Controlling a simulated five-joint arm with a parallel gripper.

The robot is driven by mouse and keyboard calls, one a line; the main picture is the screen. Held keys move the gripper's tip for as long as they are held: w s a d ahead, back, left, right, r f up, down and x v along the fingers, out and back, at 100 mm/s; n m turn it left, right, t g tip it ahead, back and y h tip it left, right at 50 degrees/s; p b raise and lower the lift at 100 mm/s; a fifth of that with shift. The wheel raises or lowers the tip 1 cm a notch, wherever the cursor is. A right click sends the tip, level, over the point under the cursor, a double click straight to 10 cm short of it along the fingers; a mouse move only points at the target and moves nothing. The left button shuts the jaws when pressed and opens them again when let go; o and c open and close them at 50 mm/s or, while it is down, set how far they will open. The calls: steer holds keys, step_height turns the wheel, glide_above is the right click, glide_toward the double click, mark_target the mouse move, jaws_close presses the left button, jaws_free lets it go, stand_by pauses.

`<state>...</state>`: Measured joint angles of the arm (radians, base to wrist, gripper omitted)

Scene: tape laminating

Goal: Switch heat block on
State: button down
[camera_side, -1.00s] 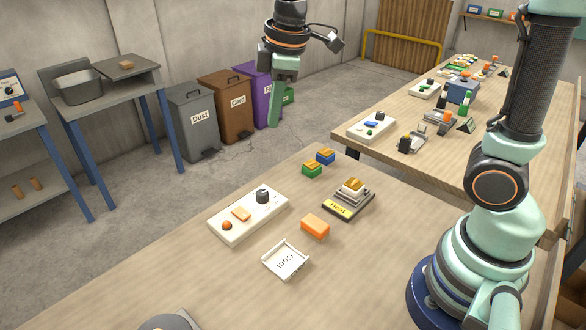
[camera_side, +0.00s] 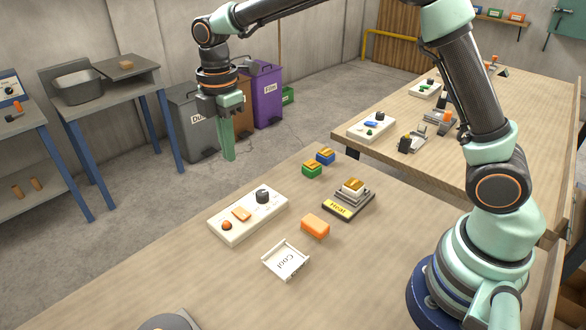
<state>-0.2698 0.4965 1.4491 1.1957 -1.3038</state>
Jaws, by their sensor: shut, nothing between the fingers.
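The heat block (camera_side: 347,200) is a dark stepped base with a yellow "Heat" label on its front, standing on the near table. A white piece with a tan-gold top (camera_side: 353,187) sits on it. A white control panel (camera_side: 248,215) lies to its left. It carries a dark round knob (camera_side: 262,196), an orange flat switch (camera_side: 241,214) and an orange-red round button (camera_side: 227,225). Which of these belongs to the heat block I cannot tell. My gripper (camera_side: 228,158) is shut and empty, pointing down, high in the picture above and left of the panel, apart from everything.
An orange block (camera_side: 315,226) and a white "Cool" tray (camera_side: 286,260) lie in front of the heat block. Green (camera_side: 312,169) and blue (camera_side: 326,156) gold-topped blocks sit behind. A grey round thing (camera_side: 170,322) is at the bottom edge. The table's left front is clear.

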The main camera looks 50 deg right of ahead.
mark_target(238, 211)
step_height(238, 211, down, 14)
steer(key=shift+f, duration=0.1)
stand_by(0.5)
steer(key=shift+f, duration=0.15)
stand_by(0.5)
steer(key=shift+s, duration=0.15)
steer(key=shift+s+r, duration=0.2)
steer(key=shift+s, duration=0.45)
steer(key=shift+r, duration=0.1)
step_height(238, 211, up, 14)
steer(key=s, duration=0.2)
steer(key=shift+s, duration=0.2)
